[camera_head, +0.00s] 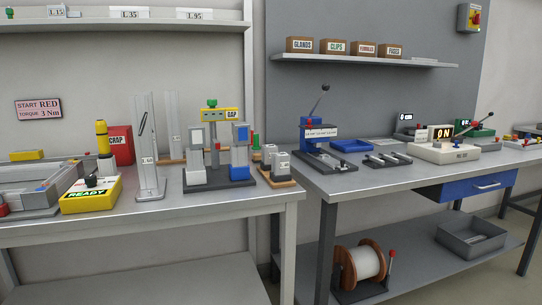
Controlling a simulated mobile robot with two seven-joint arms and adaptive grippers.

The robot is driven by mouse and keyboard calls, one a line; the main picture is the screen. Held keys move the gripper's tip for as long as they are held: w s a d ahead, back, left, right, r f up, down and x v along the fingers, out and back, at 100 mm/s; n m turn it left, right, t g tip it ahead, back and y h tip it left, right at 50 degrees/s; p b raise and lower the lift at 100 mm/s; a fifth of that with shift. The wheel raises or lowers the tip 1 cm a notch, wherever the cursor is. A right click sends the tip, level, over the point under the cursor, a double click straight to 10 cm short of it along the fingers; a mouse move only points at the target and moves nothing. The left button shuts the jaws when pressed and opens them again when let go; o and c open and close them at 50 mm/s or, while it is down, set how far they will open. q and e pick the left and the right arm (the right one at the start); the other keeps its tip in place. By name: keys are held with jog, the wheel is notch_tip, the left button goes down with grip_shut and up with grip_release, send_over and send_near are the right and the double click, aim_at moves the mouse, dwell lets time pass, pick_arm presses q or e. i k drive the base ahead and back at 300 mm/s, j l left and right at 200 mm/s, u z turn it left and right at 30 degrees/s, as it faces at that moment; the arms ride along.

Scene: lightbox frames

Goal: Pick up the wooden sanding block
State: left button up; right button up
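I cannot pick out a wooden sanding block for certain in the head view. A small wooden base (277,182) on the left bench carries grey weight-like blocks. Another strip of wood (171,161) shows behind the upright grey profile, partly hidden. Neither can be confirmed as the sanding block. Neither of my grippers is in view.
The left bench (232,203) holds a yellow READY box (91,195), an upright profile (148,148), a GAP fixture (218,150) and a red SCRAP bin (121,146). The right bench (352,184) carries a lever press (322,140) and an ON device (443,146). Both front edges are clear.

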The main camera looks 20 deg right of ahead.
aim_at(256, 157)
jog(key=i+l, duration=0.15)
jog(key=l, duration=0.2)
jog(key=i+l, duration=0.15)
jog(key=l, duration=0.2)
jog(key=i+l, duration=0.2)
jog(key=l, duration=0.15)
jog(key=i+l, duration=0.15)
jog(key=l, duration=0.25)
jog(key=i+l, duration=0.15)
jog(key=l, duration=0.2)
jog(key=i+l, duration=0.15)
jog(key=l, duration=0.2)
jog(key=i+l+u, duration=0.15)
jog(key=l+u, duration=0.55)
jog(key=i+l, duration=0.05)
jog(key=l, duration=0.05)
